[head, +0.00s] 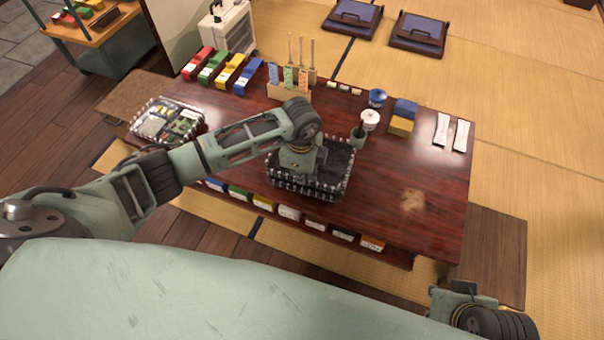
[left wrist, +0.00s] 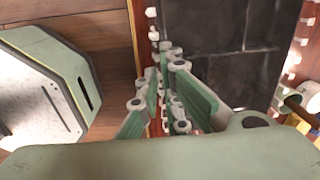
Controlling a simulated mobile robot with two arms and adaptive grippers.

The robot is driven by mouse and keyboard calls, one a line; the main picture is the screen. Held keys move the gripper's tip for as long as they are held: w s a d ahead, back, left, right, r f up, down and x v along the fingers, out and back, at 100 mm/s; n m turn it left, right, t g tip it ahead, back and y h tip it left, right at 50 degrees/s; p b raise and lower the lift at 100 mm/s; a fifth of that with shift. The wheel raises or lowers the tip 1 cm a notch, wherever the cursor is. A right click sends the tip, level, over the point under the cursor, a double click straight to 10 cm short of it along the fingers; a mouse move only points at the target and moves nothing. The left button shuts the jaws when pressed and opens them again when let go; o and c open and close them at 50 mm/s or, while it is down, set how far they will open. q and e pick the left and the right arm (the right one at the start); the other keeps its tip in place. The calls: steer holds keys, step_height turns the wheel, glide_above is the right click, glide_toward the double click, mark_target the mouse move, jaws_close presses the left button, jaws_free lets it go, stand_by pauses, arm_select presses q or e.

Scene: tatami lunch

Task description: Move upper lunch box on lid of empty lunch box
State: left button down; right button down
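A dark lunch box (head: 326,194) with a pale-studded rim stands on the table at the middle front. Whether it is one box or a stack is hard to tell. My left gripper (head: 303,168) is over it and hides part of it. In the left wrist view the left fingers (left wrist: 168,85) are apart, near the box's studded edge; the dark box surface (left wrist: 222,42) lies beyond them. I cannot tell whether they touch it. Another lunch box (head: 166,123), with food-like contents, stands at the table's left end. My right gripper (head: 456,298) is at the lower right, away from the table items, its fingers unclear.
The dark red table (head: 400,195) is clear to the right of the dark box. Coloured boxes (head: 222,68), a holder with sticks (head: 288,90), a blue cup (head: 377,97) and white packets (head: 450,133) line the back.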

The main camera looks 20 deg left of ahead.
arm_select(q)
steer(key=shift+f+b, duration=0.3)
steer(key=shift+f, duration=0.65)
stand_by(0.7)
steer(key=c, duration=1.9)
jaws_free()
steer(key=shift+o, duration=0.2)
steer(key=o, duration=0.6)
steer(key=shift+c, duration=0.2)
